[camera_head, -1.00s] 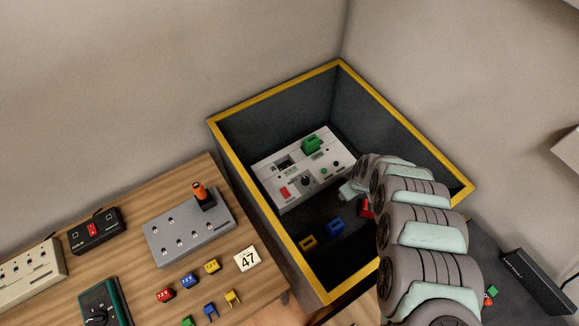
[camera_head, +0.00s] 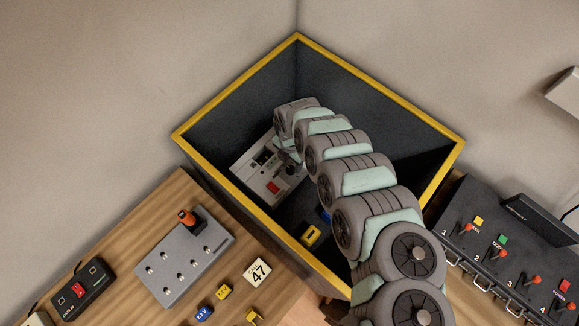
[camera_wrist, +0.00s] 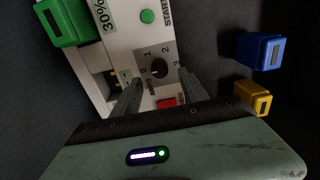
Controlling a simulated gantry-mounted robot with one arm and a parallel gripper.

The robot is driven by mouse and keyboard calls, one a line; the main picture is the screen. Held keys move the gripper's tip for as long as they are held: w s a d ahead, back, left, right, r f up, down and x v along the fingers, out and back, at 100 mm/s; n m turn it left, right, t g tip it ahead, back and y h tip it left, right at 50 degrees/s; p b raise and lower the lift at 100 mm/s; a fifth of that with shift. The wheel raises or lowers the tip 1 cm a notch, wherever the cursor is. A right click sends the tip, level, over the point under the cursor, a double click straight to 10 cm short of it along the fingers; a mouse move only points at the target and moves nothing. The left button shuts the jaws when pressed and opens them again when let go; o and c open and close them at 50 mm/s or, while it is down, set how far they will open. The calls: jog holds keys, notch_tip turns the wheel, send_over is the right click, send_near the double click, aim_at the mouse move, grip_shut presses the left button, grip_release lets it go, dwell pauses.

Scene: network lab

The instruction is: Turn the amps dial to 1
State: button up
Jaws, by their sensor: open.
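The amps dial (camera_wrist: 159,68) is a small black knob on a white panel, with the numbers 0 to 3 around it in the wrist view. I cannot surely read its setting. My gripper (camera_wrist: 157,82) is open, with one finger on each side just short of the dial; I cannot tell whether they touch it.
The bin's yellow rim (camera_head: 232,85) and dark walls surround my arm.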

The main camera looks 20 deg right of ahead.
aim_at(291, 168)
jog(key=shift+f+b, duration=0.45)
jog(key=shift+f, duration=2)
jog(key=shift+c, duration=0.5)
grip_shut()
